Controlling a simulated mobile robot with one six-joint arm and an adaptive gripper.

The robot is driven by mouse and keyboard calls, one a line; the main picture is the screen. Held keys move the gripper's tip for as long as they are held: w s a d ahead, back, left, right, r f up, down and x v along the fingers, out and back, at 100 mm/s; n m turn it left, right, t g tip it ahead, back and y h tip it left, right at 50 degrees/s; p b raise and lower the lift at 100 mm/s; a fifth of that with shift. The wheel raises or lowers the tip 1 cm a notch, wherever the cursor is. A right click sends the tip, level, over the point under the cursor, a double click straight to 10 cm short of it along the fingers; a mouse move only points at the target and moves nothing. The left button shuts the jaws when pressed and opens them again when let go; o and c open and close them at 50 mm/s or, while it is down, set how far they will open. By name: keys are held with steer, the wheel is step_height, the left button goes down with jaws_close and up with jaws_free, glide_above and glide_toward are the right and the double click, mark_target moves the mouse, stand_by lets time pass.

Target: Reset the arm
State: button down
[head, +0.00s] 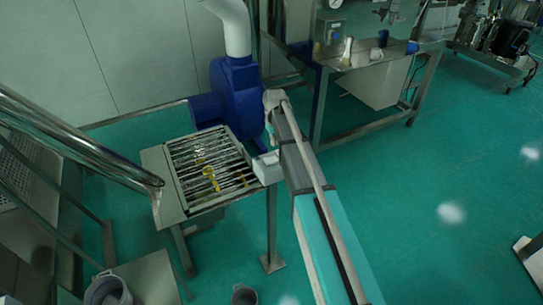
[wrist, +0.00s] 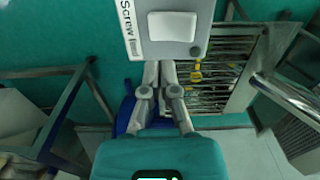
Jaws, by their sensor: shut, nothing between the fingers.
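My gripper (wrist: 160,66) is shut and empty in the wrist view, its fingers pointing up the picture from a teal body. Its tips are just below the lower edge of a grey switch box labelled "Screw" (wrist: 140,30) with a white button plate (wrist: 173,26). I cannot tell whether the tips touch the box. In the head view my grey and teal arm (head: 325,235) reaches from the bottom edge up to the middle. Its far end is beside the sieve, and the fingers are not clear there. A pale box (head: 267,168) sits at the sieve's right corner.
The sieve (head: 150,160) has a slatted grate with yellow bits, left of my arm. A blue blower (head: 237,95) stands close behind the arm's end. A steel table (head: 352,55) with small items is behind right. Green floor (head: 455,150) is open to the right.

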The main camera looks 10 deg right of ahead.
steer(key=s+d+f+m+b, duration=0.1)
steer(key=s+m, duration=0.2)
steer(key=s, duration=2.6)
steer(key=shift+s+f+m, duration=0.25)
steer(key=shift+m, duration=0.05)
stand_by(1.1)
